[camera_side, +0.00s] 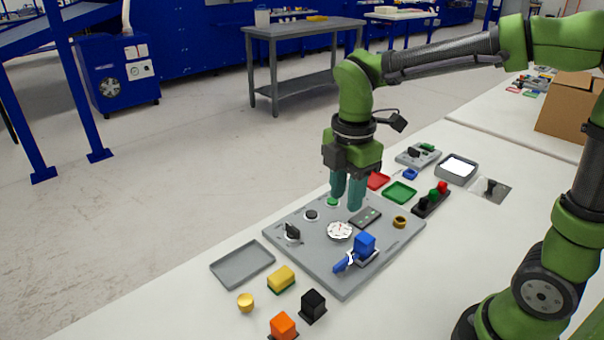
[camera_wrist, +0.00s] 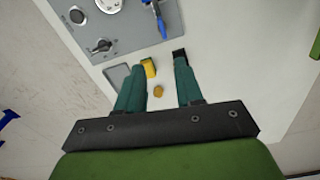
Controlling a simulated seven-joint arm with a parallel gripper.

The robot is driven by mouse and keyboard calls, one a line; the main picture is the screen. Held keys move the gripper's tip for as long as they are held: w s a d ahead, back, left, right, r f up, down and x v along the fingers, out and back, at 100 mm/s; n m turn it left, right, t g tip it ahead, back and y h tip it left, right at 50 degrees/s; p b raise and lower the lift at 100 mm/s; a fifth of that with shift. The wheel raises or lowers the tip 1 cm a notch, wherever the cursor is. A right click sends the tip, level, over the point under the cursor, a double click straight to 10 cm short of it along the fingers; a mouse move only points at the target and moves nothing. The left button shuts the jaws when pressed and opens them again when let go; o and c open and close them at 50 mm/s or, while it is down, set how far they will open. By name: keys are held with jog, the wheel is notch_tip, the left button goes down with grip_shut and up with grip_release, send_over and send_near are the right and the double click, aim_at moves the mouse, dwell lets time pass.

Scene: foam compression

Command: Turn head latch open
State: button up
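A grey panel (camera_side: 290,245) lies on the white table. At its front right is a blue block (camera_side: 364,243) with a blue lever (camera_side: 345,264) angled toward the lower left. A black knob (camera_side: 291,233) sits at the panel's left end. I cannot tell by look alone which of these parts is the head latch. The lever (camera_wrist: 161,27) and the knob (camera_wrist: 101,45) also show in the wrist view. My gripper (camera_side: 348,201) is over the back part of the panel, apart from the lever and knob. In the wrist view its teal fingers (camera_wrist: 155,75) are spread with nothing held.
A dial gauge (camera_side: 340,231) and a green button (camera_side: 333,202) are on the panel. A grey tray (camera_side: 243,265), yellow block (camera_side: 281,279), gold ball (camera_side: 245,302), black block (camera_side: 313,305) and orange block (camera_side: 283,326) lie in front. Coloured trays (camera_side: 400,192) stand behind.

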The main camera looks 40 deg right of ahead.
jog(key=n, duration=0.2)
send_near(341, 262)
notch_tip(341, 262, down, 8)
jog(key=shift+f, duration=0.25)
grip_shut()
dwell(0.3)
